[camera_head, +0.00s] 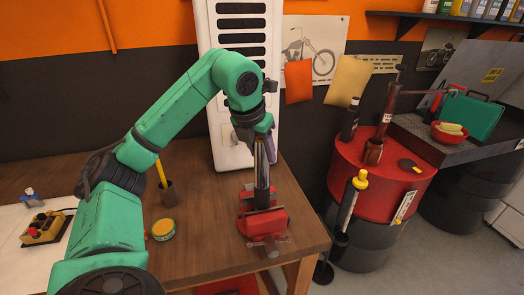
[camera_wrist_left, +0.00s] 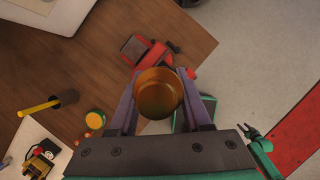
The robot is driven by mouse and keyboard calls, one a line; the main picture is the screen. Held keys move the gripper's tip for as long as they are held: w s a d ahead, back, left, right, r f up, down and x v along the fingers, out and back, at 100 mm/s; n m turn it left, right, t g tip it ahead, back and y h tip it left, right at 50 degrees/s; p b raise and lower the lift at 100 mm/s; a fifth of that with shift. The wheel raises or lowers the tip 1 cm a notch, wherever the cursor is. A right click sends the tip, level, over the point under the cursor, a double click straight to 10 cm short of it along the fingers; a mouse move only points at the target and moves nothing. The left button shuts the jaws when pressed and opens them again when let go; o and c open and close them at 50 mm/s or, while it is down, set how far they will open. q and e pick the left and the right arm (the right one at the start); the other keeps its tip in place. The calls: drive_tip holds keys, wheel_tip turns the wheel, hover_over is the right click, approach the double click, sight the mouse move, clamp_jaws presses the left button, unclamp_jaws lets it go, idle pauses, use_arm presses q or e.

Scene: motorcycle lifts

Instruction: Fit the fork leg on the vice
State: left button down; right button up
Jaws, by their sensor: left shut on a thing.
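The fork leg (camera_head: 262,177) is a dark and silver tube, upright in the head view. My left gripper (camera_head: 262,143) is shut on its upper part. The red vice (camera_head: 264,222) sits near the table's front right corner. The leg's lower end is at the vice jaws; I cannot tell whether it is between them or just behind or above. In the left wrist view the leg (camera_wrist_left: 159,92) shows end-on as a brown-gold round between my fingers, with the vice (camera_wrist_left: 150,60) beyond. My right gripper (camera_wrist_left: 254,133) shows small at the right; its opening is unclear.
A white louvred cabinet (camera_head: 236,95) stands behind. A red drum (camera_head: 378,175) with tools stands to the right.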

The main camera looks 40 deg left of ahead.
use_arm(q)
drive_tip(key=shift+d+r, duration=0.1)
drive_tip(key=shift+r, duration=0.05)
drive_tip(key=shift+f+b, duration=0.7)
drive_tip(key=shift+f, duration=0.3)
idle(0.6)
drive_tip(key=shift+c, duration=2.2)
unclamp_jaws()
drive_tip(key=shift+o, duration=0.9)
drive_tip(key=shift+s, duration=0.1)
drive_tip(key=shift+s+d, duration=0.1)
drive_tip(key=shift+o, duration=1.3)
drive_tip(key=shift+f, duration=0.1)
